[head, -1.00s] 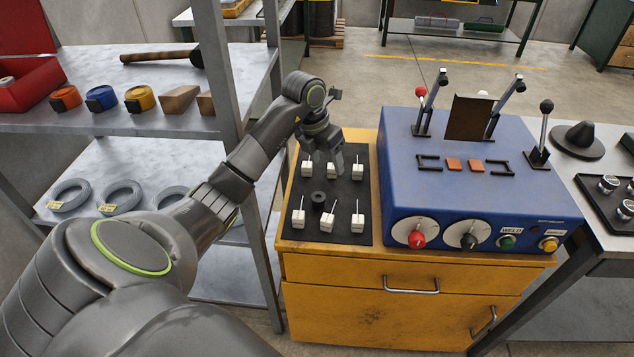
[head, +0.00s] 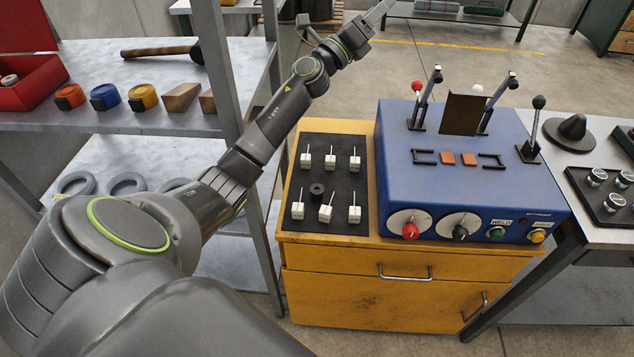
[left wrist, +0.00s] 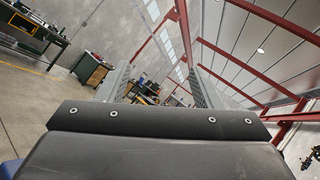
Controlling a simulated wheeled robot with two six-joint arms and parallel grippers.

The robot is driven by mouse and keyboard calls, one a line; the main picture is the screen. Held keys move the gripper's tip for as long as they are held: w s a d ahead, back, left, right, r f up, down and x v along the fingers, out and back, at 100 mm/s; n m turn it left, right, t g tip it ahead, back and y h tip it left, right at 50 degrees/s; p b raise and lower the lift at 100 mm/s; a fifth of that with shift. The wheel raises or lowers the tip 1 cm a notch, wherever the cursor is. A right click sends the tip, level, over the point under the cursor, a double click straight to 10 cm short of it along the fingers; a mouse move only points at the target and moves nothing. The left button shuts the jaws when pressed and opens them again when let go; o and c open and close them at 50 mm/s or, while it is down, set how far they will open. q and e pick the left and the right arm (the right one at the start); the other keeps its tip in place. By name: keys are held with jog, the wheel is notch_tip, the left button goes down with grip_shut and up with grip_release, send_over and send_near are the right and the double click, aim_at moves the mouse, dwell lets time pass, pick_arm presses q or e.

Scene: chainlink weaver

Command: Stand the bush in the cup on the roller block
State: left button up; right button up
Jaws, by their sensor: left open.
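A small black ring-like piece (head: 317,191), which looks like the bush, stands among white pinned blocks on a black mat (head: 340,185). A black block (head: 590,196) with several round silver cups (head: 597,177) lies at the right edge of the head view; it may be the roller block, but I cannot tell for sure. My left gripper (head: 384,10) is raised at the top of the head view, well above and beyond the mat, tilted up and to the right. In the left wrist view its two fingers (left wrist: 160,88) are apart with nothing between them. My right gripper is not in view.
A blue machine (head: 400,170) with levers and knobs stands right of the mat on the yellow cabinet (head: 350,300). A grey shelf post (head: 222,70) rises close left of my arm. A dark cone-shaped piece (head: 573,130) stands on the right bench.

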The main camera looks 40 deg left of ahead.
pick_arm(q)
jog(key=w+a+f+n+g+y+p, duration=0.2)
jog(key=a+f+n+g+y, duration=0.15)
jog(key=a+n+y, duration=0.95)
jog(key=m+g+h+p, duration=0.3)
jog(key=g+h, duration=0.4)
jog(key=g, duration=1.2)
send_over(317, 189)
notch_tip(317, 189, down, 22)
jog(key=f+b, duration=0.6)
jog(key=b, duration=0.1)
jog(key=f+b, duration=0.3)
jog(key=f, duration=0.1)
jog(key=shift+w+d, duration=0.2)
jog(key=shift+w, duration=0.15)
jog(key=shift+f, duration=0.35)
jog(key=shift+s+a+f+p, duration=0.15)
jog(key=shift+f+p, duration=0.25)
jog(key=shift+f, duration=1.2)
jog(key=shift+s+a+f+p, duration=0.15)
jog(key=shift+f+p, duration=0.2)
jog(key=shift+f, duration=1.2)
jog(key=c, duration=1.1)
notch_tip(317, 189, up, 9)
jog(key=shift+f, duration=0.15)
jog(key=shift+r+p, duration=0.65)
jog(key=shift+r, duration=0.1)
